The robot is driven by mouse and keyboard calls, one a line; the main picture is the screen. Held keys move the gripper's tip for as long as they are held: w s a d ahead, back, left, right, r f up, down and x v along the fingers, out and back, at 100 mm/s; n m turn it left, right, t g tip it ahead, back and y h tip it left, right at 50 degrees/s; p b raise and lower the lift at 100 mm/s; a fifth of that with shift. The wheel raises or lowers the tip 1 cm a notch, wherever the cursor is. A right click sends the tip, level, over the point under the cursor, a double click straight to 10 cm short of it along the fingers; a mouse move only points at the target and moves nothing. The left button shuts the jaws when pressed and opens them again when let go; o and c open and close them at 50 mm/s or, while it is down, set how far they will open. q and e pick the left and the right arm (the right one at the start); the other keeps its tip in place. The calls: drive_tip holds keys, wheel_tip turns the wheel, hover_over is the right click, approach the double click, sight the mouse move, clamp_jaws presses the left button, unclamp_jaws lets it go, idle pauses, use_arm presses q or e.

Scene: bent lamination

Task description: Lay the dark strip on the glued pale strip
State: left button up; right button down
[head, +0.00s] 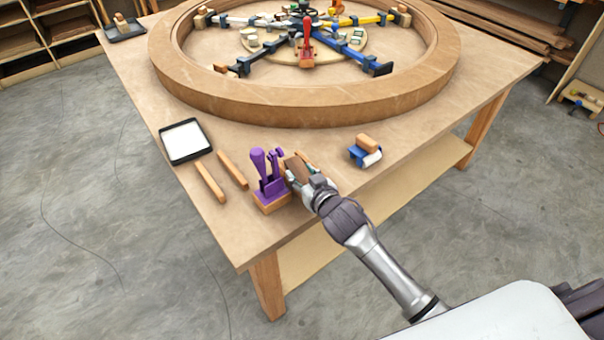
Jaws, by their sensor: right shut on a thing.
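My right gripper (298,178) is at the near part of the table, just right of a purple toggle clamp (267,178) on a wooden block. It is shut on a brown piece (296,167) that looks like the dark strip; the jaws partly hide it. A lighter wooden bit (304,157) shows just behind it. Two tan strips lie left of the clamp, one nearer the tray (209,182) and one nearer the clamp (233,170). I cannot tell which strip is the glued pale one; no glue is discernible. My left gripper is not in view.
A large wooden ring (300,112) with clamps inside fills the back of the table (225,225). A black tray (185,140) with a white inside lies at left. A blue and white roller (366,151) with a wooden handle lies right of my gripper. The front left corner is bare.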

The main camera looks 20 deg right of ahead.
drive_tip(key=shift+s+f, duration=0.2)
drive_tip(key=shift+f, duration=0.35)
drive_tip(key=c, duration=0.7)
unclamp_jaws()
drive_tip(key=shift+a, duration=0.1)
drive_tip(key=shift+o, duration=1.1)
drive_tip(key=shift+w, duration=0.15)
drive_tip(key=shift+o, duration=1.3)
drive_tip(key=shift+r, duration=0.1)
drive_tip(key=shift+w+r, duration=0.1)
drive_tip(key=shift+r, duration=0.05)
